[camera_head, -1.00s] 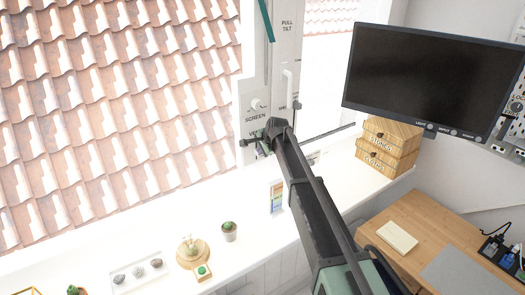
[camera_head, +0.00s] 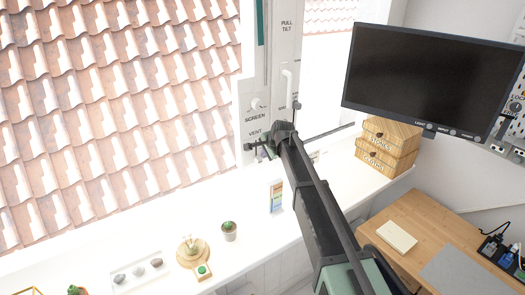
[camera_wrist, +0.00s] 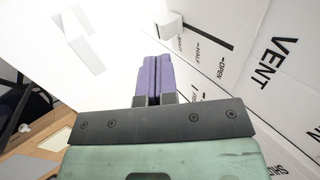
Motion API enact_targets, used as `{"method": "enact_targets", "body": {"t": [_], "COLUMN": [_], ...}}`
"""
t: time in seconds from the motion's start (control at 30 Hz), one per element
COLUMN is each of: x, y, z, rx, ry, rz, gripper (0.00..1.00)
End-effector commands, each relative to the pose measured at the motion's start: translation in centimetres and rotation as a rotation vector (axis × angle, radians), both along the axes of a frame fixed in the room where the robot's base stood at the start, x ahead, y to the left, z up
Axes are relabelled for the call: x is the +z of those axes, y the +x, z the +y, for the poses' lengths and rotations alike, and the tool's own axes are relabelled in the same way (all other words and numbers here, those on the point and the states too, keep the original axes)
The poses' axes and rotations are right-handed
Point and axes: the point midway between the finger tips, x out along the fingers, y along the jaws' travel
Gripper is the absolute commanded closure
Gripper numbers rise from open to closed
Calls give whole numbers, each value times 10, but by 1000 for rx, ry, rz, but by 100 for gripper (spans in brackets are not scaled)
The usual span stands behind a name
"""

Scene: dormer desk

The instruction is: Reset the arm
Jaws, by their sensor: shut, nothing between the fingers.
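My arm reaches up from the bottom right in the head view, and its end is at the window frame beside the VENT label. My gripper (camera_head: 262,151) is small and partly hidden there. In the wrist view my gripper (camera_wrist: 152,62) has its two purple fingers together, with nothing between them. A white panel (camera_wrist: 255,60) marked VENT, OPEN, HALF and SHUT is close on the right. A small white block (camera_wrist: 170,24) on it is just beyond the fingertips; I cannot tell whether they touch.
A teal strip (camera_head: 261,22) hangs by the PULL TILT label. Wooden drawers (camera_head: 387,147) and a monitor (camera_head: 433,75) stand right of my arm.

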Motion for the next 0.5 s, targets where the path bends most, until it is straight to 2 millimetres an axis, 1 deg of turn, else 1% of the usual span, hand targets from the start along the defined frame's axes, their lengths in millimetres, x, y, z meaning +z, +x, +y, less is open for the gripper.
{"method": "enact_targets", "body": {"t": [0.03,0.1,0.2,0.3,0.5], "x": [29,46,65,73,70], "y": [-10,-19,-30,-36,-38], "z": [-6,-14,-22,-27,-29], "rx": [-1,-1,-1,-1,25], "ry": [0,0,-1,-1,-14], "rz": [0,0,-1,-1,-7], "gripper": [100,100,100,100,100]}}
